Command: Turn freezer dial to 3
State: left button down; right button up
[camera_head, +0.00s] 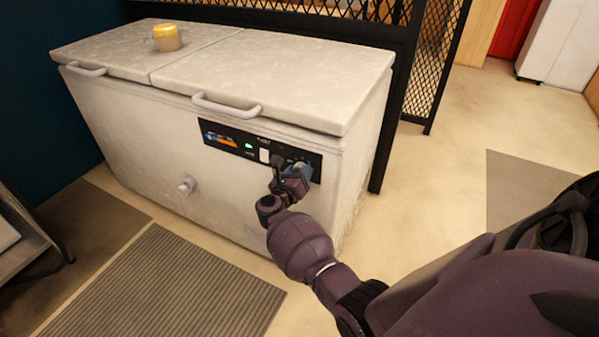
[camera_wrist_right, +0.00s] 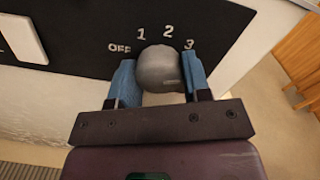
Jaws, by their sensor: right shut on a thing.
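The chest freezer (camera_head: 160,125) is white with two lids, and a black control panel (camera_head: 228,138) sits on its front. In the right wrist view the grey round dial (camera_wrist_right: 159,68) is below the printed marks OFF, 1, 2 and 3. My right gripper (camera_wrist_right: 158,80) has its two blue fingers on either side of the dial, shut on it. In the head view my right gripper (camera_head: 296,175) is at the right end of the panel and hides the dial. Any pointer on the dial cannot be made out. My left gripper is not in view.
A white switch (camera_wrist_right: 22,38) is left of the dial. A small yellow-topped container (camera_head: 167,38) stands on the left lid. A striped mat (camera_head: 160,290) lies on the floor before the freezer. A black mesh partition (camera_head: 432,60) stands behind and to the right.

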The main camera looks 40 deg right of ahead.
jog(key=n, duration=0.3)
jog(key=shift+r+n+p, duration=0.1)
jog(key=shift+n+p, duration=0.2)
jog(key=shift+p, duration=0.1)
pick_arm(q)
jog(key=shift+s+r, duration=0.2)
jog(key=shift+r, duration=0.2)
pick_arm(e)
jog(key=shift+n, duration=0.8)
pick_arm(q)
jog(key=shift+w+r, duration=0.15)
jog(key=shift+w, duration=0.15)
pick_arm(e)
jog(key=o, duration=0.9)
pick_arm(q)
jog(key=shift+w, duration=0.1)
pick_arm(e)
jog(key=shift+o, duration=0.2)
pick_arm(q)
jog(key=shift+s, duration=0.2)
